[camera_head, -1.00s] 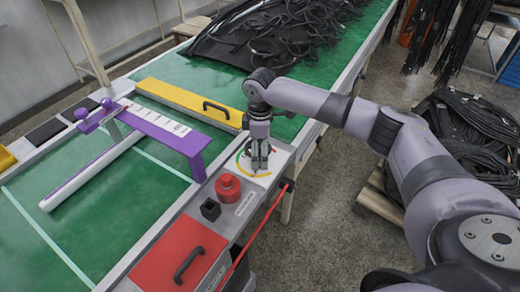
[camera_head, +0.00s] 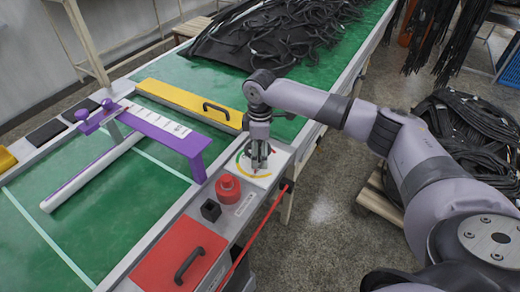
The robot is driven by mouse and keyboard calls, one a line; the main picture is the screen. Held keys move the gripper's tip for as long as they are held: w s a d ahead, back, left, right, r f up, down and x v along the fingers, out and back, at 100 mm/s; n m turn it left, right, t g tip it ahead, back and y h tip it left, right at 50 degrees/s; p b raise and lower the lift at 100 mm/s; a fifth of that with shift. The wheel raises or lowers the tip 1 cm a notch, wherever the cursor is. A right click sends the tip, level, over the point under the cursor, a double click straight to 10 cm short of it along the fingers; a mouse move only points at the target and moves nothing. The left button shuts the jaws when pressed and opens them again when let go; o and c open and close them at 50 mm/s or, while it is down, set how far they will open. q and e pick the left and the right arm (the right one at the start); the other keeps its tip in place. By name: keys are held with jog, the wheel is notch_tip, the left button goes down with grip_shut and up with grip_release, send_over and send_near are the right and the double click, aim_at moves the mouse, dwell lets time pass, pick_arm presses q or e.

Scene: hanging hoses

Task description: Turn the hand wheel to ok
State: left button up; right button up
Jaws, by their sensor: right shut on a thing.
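The hand wheel's dial (camera_head: 262,179) is a pale plate with a coloured arc, green, red and yellow parts showing, on the grey edge panel of the green table. My right gripper (camera_head: 257,168) points straight down over the middle of this dial. It is shut on the hand wheel, which its fingers mostly hide. I cannot read where the wheel's pointer stands or any "ok" mark. My left gripper is not in view.
A red round button (camera_head: 228,187) and a small black block (camera_head: 211,210) stand close beside the dial. A red panel with a black handle (camera_head: 189,266) lies nearer. A yellow bar (camera_head: 188,101), a purple frame (camera_head: 163,131) and black hoses (camera_head: 290,35) are on the table.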

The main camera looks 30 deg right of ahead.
jog(key=m+p, duration=0.2)
jog(key=p, duration=0.2)
jog(key=m+p, duration=0.2)
jog(key=p, duration=0.3)
jog(key=shift+s+a+r+m, duration=0.15)
jog(key=shift+s+r+m, duration=0.05)
jog(key=shift+r+m, duration=0.2)
jog(key=m+p, duration=0.4)
jog(key=p, duration=0.1)
jog(key=m+p, duration=0.3)
jog(key=shift+a+f, duration=0.15)
jog(key=shift+a, duration=0.1)
jog(key=m+p, duration=0.2)
jog(key=m, duration=0.1)
jog(key=shift+a+p, duration=0.1)
jog(key=shift+p, duration=0.2)
jog(key=m+p, duration=0.1)
jog(key=m, duration=0.1)
jog(key=shift+f+m+p, duration=0.1)
jog(key=shift+m+p, duration=0.25)
jog(key=shift+m, duration=0.05)
jog(key=shift+w+f+m+p, duration=0.15)
jog(key=shift+m+p, duration=0.75)
jog(key=shift+m, duration=1.3)
jog(key=o, duration=1.2)
jog(key=shift+c, duration=0.2)
